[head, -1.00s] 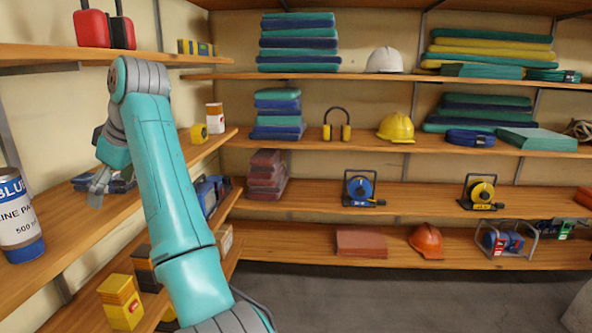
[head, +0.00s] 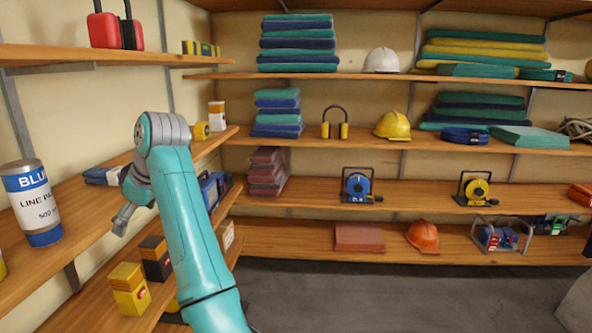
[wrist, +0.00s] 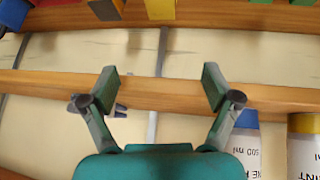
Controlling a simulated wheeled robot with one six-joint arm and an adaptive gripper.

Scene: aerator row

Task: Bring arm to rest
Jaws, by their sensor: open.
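My gripper (wrist: 160,90) is open and empty in the wrist view, its two fingers spread wide with nothing between them. The wall and a wooden shelf edge (wrist: 165,92) show behind the fingers. In the head view my gripper (head: 122,222) hangs at the left, by the middle left shelf (head: 90,205), at the end of my teal arm. A blue and white line paint can (head: 32,205) stands on that shelf, left of my gripper and apart from it. The can also shows in the wrist view (wrist: 246,150), right of the fingers and partly hidden.
Yellow and black boxes (head: 128,290) stand on the lower left shelf, close to my arm. Red cases (head: 104,30) are on the upper left shelf. The back shelves hold stacked mats, helmets (head: 393,126) and reels (head: 357,186). The grey floor (head: 400,295) at right is clear.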

